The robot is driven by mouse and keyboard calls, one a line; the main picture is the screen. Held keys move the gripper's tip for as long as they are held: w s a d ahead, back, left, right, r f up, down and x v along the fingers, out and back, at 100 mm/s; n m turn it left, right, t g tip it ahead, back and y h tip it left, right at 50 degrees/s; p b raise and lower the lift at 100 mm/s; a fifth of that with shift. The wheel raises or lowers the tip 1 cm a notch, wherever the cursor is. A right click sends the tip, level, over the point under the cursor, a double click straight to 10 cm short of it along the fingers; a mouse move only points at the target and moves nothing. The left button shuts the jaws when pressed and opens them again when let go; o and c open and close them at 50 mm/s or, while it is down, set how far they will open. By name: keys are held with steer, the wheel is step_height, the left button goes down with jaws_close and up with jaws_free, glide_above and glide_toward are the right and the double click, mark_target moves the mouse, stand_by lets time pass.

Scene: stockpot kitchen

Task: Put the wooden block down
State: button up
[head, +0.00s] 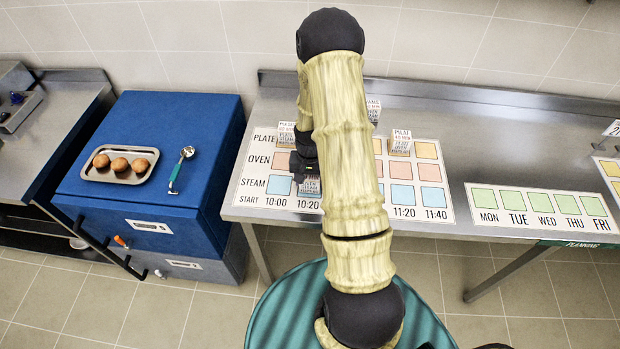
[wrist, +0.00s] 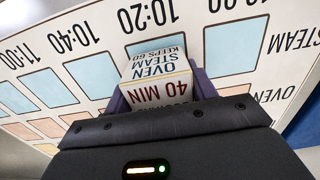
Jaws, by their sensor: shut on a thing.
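A wooden block (wrist: 158,68) with printed faces reading "OVEN STEAM" and "40 MIN" is between the two fingers of my gripper (wrist: 160,90), which is shut on it. In the wrist view it lies over the 10:20 column of the planning sheet (wrist: 98,58), at a blue cell. In the head view my gripper (head: 304,164) is over the left part of the sheet (head: 252,186), with the block (head: 313,185) just below it at the steam row. I cannot tell whether the block touches the sheet. My arm hides the middle columns.
A weekday sheet (head: 540,211) lies to the right.

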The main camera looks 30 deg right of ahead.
steer(key=shift+f, duration=0.15)
steer(key=shift+f, duration=0.2)
steer(key=o, duration=1.1)
steer(key=shift+c, duration=0.2)
steer(key=shift+r, duration=0.1)
step_height(320, 180, up, 12)
steer(key=shift+r+b, duration=0.1)
steer(key=shift+b, duration=1.15)
